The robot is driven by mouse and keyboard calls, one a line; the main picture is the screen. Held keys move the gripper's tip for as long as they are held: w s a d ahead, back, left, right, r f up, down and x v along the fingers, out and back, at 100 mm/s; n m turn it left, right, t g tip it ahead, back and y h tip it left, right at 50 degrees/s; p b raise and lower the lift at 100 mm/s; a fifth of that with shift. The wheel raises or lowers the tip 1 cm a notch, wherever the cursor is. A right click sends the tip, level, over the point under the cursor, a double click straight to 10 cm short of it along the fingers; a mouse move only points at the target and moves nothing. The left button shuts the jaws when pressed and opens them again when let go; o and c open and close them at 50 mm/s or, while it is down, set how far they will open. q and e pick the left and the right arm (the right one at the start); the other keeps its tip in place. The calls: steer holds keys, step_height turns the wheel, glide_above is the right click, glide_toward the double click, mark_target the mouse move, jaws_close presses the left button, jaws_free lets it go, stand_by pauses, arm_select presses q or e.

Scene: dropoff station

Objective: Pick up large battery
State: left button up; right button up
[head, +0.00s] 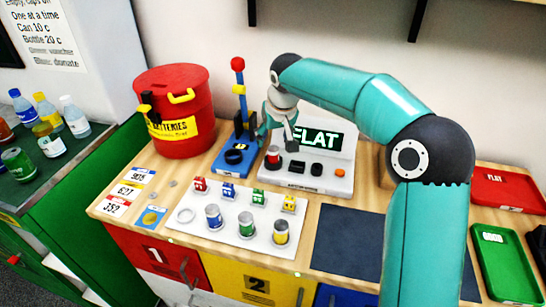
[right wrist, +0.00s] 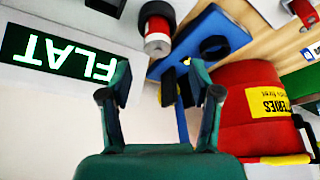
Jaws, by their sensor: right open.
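The tester's screen (head: 317,138) reads FLAT. My right gripper (head: 278,138) is open and empty, pointing down just above the battery; in the right wrist view (right wrist: 158,78) nothing lies between its fingers. My left gripper is not in view.
A blue stand (head: 236,153) with a red-knobbed post is close left of the gripper. A white board (head: 205,238) in front holds several smaller batteries. A dark mat (head: 345,240) is clear; red (head: 505,190) and green (head: 503,265) trays are at right.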

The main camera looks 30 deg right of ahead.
mark_target(273, 148)
steer(key=shift+f, duration=0.6)
steer(key=x, duration=0.4)
steer(key=shift+d+f+p, duration=0.1)
steer(key=shift+f+p, duration=0.05)
steer(key=shift+p, duration=0.2)
steer(key=shift+s, duration=0.1)
steer(key=shift+c, duration=0.2)
jaws_close()
